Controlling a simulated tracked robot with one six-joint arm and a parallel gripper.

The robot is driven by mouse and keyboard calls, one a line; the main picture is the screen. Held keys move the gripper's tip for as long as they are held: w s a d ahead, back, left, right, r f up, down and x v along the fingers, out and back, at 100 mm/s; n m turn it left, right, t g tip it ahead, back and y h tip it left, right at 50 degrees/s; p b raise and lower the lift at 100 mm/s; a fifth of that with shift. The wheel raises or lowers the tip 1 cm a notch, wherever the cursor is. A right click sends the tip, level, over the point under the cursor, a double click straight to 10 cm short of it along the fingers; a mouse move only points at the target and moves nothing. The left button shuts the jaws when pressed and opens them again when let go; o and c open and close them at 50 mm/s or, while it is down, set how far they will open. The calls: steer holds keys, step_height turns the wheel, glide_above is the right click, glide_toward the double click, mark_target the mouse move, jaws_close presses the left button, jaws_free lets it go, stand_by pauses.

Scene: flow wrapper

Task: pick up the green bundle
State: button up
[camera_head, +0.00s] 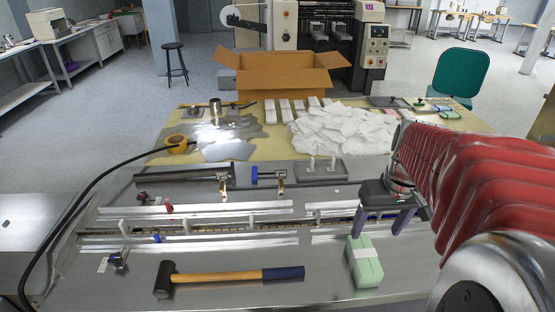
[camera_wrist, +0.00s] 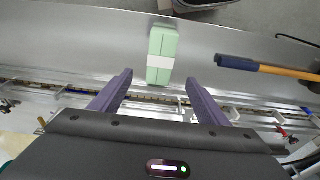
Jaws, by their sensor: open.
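The green bundle (camera_head: 364,268) is a pale green block with a white band around it. It lies on the metal machine top at the front right in the head view. In the wrist view the green bundle (camera_wrist: 162,42) is upright in the picture, beyond and roughly between the fingertips. My gripper (camera_head: 384,226) is open and empty, with its two purple fingers apart, just behind the bundle in the head view. The gripper also shows in the wrist view (camera_wrist: 158,80), its fingers on either side of the bundle's near end and apart from it.
A hammer (camera_head: 225,279) with a wooden and blue handle lies left of the bundle. Metal rails (camera_head: 190,226) run across the machine behind it. Farther back are a pile of white packets (camera_head: 340,130) and an open cardboard box (camera_head: 280,75). Bare metal surrounds the bundle.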

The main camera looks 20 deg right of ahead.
mark_target(365, 254)
stand_by(0.3)
steer(key=f, duration=0.2)
steer(key=w+f, duration=0.1)
steer(key=f, duration=0.5)
steer(key=shift+w+d+f, duration=0.15)
steer(key=shift+d+f, duration=0.05)
steer(key=shift+f, duration=0.05)
step_height(365, 254, down, 4)
steer(key=shift+a+r, duration=0.1)
steer(key=shift+w+f, duration=0.1)
steer(key=shift+f, duration=0.65)
steer(key=shift+c, duration=0.6)
steer(key=c, duration=1)
